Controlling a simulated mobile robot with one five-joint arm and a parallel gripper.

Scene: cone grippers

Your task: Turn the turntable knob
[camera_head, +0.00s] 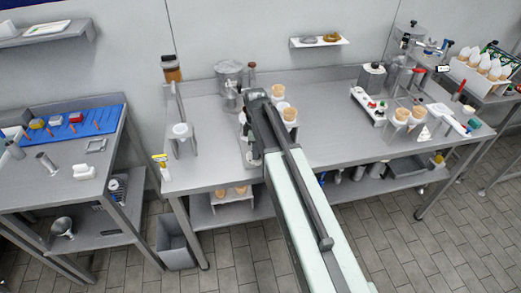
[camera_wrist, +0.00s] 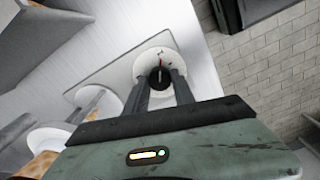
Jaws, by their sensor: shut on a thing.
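In the wrist view a black round knob (camera_wrist: 160,79) with a pale and red mark sits on a white round dial (camera_wrist: 152,60). The dial is on a pale flat panel (camera_wrist: 112,72). My gripper (camera_wrist: 159,77) has one dark finger on each side of the knob and is shut on it. In the head view my arm reaches to the middle of the steel bench, and its end hides the knob. Cones in a holder (camera_head: 290,114) show just right of the arm's end.
The steel bench (camera_head: 330,148) has free room to the right of my arm. A metal pot (camera_head: 229,73) stands behind. A white device (camera_head: 367,105) and more cones (camera_head: 402,115) stand farther right. A side table with a blue mat (camera_head: 90,122) is at left.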

